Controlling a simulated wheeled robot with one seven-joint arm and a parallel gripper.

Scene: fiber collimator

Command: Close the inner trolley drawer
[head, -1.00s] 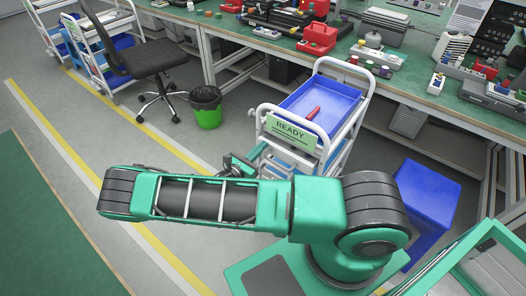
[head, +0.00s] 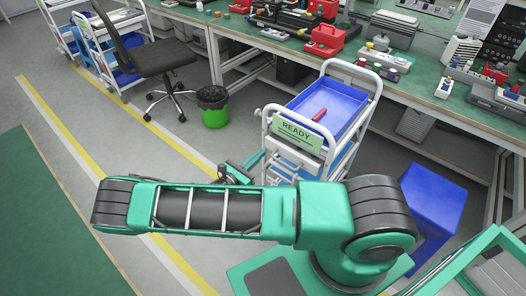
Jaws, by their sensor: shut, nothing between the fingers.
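The white trolley (head: 272,139) stands right of centre, with a blue top tray (head: 345,105) holding a red item (head: 319,115). A green READY sign (head: 297,134) hangs on its near end. Shelves or drawers (head: 287,163) show below the sign, but my arm hides their lower part, and I cannot tell which is the inner drawer or how far it stands out.
A blue bin (head: 432,205) stands right of the trolley. A green waste bin (head: 214,115) and a black chair (head: 158,58) are to the left. A long green workbench (head: 410,78) with devices runs behind. Grey floor (head: 130,150) with yellow and white lines is clear at left.

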